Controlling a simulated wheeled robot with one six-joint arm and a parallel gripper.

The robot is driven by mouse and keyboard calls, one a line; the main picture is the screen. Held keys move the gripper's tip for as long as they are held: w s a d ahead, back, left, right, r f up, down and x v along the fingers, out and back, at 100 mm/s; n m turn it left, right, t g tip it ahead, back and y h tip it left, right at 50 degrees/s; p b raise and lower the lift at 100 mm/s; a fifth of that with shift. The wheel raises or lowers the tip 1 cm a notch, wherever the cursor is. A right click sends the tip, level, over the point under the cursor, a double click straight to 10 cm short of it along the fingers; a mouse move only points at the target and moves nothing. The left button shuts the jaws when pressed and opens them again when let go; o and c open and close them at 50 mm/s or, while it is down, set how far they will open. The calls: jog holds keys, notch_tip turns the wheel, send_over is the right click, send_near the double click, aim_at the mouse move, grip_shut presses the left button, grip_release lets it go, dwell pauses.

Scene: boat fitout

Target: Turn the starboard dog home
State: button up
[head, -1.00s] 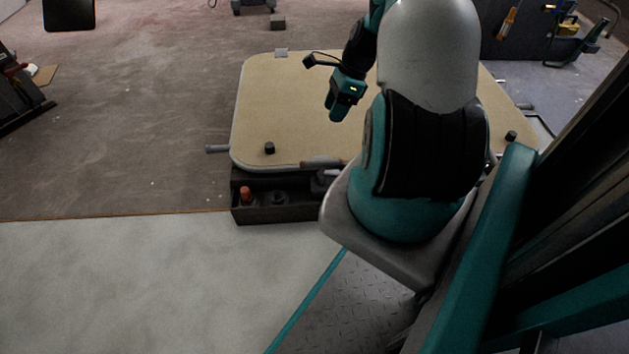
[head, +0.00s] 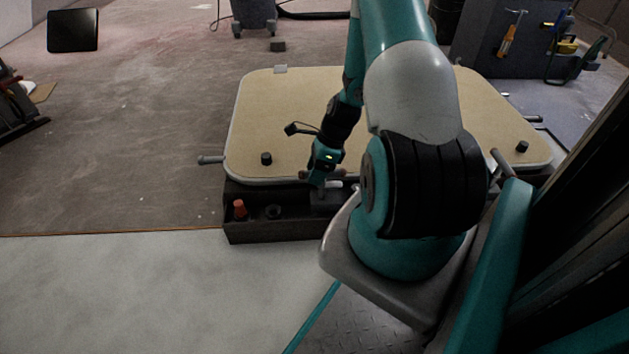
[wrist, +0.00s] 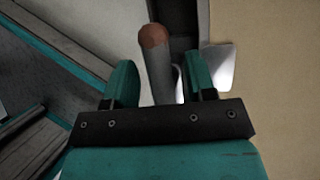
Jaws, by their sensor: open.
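A grey lever with a brown knob end (wrist: 155,45), which looks like a dog, lies at the near edge of the beige hatch panel (head: 290,115). I cannot tell from the frames whether it is the starboard one. My gripper (head: 319,183) points down at this near edge, and its fingers hide part of the lever in the head view. In the wrist view my gripper (wrist: 160,72) is open, one teal finger on each side of the lever. The lever appears between the fingers, with no clear contact on either side. Its pivot is hidden.
A dark tray (head: 290,232) in front of the hatch holds an orange-topped item (head: 240,209) and a dark round part (head: 273,212). Black knobs (head: 266,158) stand on the panel, and a grey bar (head: 210,159) sticks out at its left.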

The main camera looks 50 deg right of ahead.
jog(key=shift+w+a+f, duration=0.1)
jog(key=shift+a+f, duration=0.15)
jog(key=shift+f, duration=0.3)
jog(key=c, duration=0.9)
jog(key=shift+r, duration=0.1)
